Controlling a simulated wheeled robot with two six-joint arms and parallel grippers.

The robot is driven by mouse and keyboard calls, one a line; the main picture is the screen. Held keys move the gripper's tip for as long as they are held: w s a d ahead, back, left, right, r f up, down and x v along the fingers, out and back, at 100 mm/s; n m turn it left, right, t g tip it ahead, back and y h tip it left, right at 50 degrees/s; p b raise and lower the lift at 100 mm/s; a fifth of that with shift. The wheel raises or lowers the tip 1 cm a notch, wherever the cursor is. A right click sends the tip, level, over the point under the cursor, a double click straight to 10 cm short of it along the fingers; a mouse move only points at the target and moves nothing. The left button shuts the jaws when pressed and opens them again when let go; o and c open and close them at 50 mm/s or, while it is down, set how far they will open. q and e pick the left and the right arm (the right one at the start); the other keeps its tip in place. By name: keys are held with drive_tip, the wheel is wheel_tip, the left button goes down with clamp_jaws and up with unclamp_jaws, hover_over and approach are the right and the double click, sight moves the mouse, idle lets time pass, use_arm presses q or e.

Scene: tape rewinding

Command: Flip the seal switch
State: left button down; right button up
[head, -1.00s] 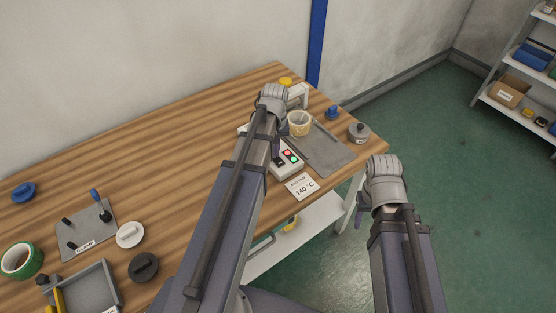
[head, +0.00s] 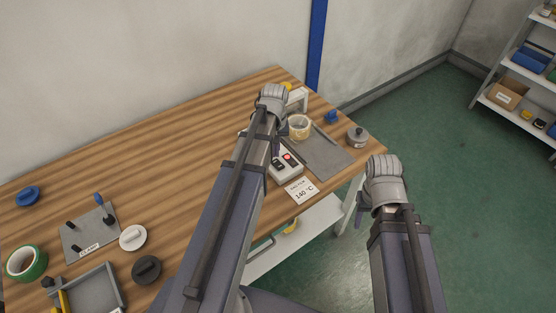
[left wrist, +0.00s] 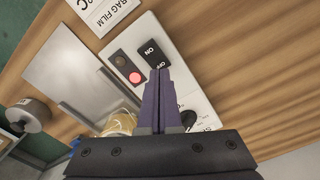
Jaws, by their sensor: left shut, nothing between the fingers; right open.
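The white control box (head: 285,168) sits near the right front edge of the wooden table. In the left wrist view its black rocker switch (left wrist: 155,53) is marked ON, beside a lit red lamp (left wrist: 136,77) and a dark lamp (left wrist: 123,57). A black knob (left wrist: 188,118) sits further along the box, partly behind my fingers. My left gripper (left wrist: 160,72) is shut and empty, its tips right at the edge of the rocker switch; whether they touch it I cannot tell.
A grey plate (head: 325,152) lies right of the box, with a pale yellow cup-like roll (head: 299,128) at its corner. A card (head: 301,190) reads 140 °C. A grey canister (head: 357,137) stands near the right edge. A green tape roll (head: 26,262) and clamp plate (head: 88,238) are far left.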

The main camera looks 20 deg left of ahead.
sight(275, 161)
use_arm(q)
wheel_tip(275, 161, up, 4)
drive_tip(key=p, duration=0.3)
drive_tip(key=shift+r+p, duration=0.1)
drive_tip(key=shift+p, duration=0.2)
drive_tip(key=s+d+m, duration=0.4)
drive_tip(key=s+d, duration=0.3)
drive_tip(key=d, duration=0.3)
drive_tip(key=s+d+m+y, duration=0.1)
drive_tip(key=s+d+m, duration=0.4)
drive_tip(key=d, duration=0.6)
drive_tip(key=shift+s+d+m, duration=0.2)
drive_tip(key=shift+s+m, duration=0.1)
drive_tip(key=shift+s, duration=0.55)
